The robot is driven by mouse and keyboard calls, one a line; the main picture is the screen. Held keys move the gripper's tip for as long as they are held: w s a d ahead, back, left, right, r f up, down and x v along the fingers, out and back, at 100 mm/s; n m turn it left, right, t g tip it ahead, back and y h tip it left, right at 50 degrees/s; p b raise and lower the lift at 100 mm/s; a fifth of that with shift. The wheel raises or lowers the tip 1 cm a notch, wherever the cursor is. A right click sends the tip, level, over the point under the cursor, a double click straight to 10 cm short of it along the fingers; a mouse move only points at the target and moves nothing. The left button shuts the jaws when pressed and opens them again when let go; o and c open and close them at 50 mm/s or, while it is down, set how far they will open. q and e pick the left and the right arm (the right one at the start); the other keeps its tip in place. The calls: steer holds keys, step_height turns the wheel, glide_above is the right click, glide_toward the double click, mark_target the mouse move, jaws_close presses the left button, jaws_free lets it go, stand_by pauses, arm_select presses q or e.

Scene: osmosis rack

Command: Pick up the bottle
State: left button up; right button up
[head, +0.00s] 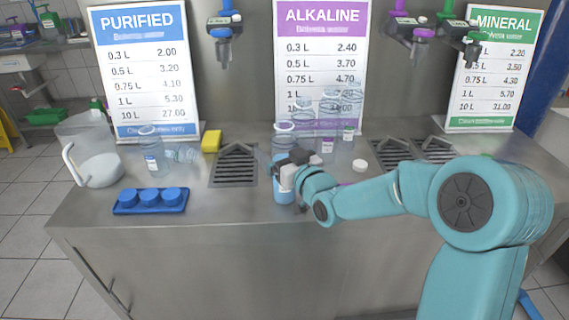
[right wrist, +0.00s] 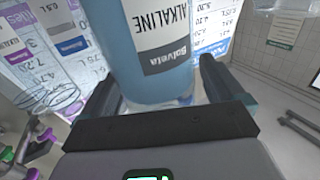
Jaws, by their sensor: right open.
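A bottle with blue lower part (head: 285,194) stands upright near the front edge of the steel counter. In the right wrist view it is a blue bottle (right wrist: 158,82) with a white and dark label reading ALKALINE. My right gripper (right wrist: 160,88) is open, with one finger on each side of the bottle. No firm contact shows. In the head view my right gripper (head: 284,166) is at the bottle's upper part and hides some of it. My left gripper is not in view.
Clear bottles (head: 327,125) stand close behind. A white cap (head: 360,165) lies to the right. A blue tray (head: 125,208) with blue caps, a clear jug (head: 92,165) and a yellow sponge (head: 211,141) are to the left. Drain grates (head: 234,168) are set in the counter. Price signs stand behind.

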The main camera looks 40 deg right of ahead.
steer(key=shift+c, duration=0.3)
steer(key=c, duration=1.4)
steer(key=shift+r, duration=0.15)
